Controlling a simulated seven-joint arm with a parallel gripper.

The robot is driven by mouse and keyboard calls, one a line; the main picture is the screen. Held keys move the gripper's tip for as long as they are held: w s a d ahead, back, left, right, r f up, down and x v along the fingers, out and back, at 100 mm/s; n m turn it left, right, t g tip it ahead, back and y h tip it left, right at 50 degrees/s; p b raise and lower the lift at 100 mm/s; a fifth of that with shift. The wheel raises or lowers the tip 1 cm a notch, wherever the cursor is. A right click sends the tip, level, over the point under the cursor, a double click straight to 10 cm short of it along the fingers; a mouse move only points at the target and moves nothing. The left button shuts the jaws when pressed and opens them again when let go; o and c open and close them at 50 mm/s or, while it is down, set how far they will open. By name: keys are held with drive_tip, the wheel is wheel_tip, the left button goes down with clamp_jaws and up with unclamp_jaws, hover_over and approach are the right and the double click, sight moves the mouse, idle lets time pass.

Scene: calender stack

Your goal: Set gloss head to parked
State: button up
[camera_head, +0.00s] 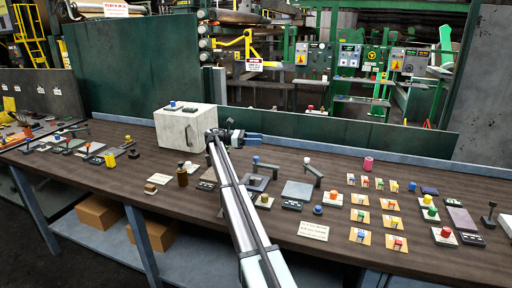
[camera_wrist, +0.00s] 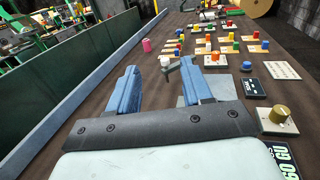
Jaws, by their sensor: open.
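No label that I can read names the gloss head, so I cannot tell which control it is. My gripper (camera_head: 258,137) is open and empty, above the back of the bench to the right of a white box. In the wrist view its two blue fingers (camera_wrist: 162,88) stand wide apart. Beyond and between them is a white-knobbed lever (camera_wrist: 165,61); in the head view this lever (camera_head: 312,174) stands beside a grey plate (camera_head: 297,190). A blue-knobbed lever (camera_head: 265,165) on another plate is just below my gripper in the head view.
The white box (camera_head: 183,128) stands left of my gripper. Several coloured switches (camera_head: 390,220) fill the right side. A green wall (camera_wrist: 60,82) and blue rail (camera_wrist: 70,100) run along the back.

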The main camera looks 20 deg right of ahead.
sight(266, 167)
drive_tip(key=shift+r, duration=0.2)
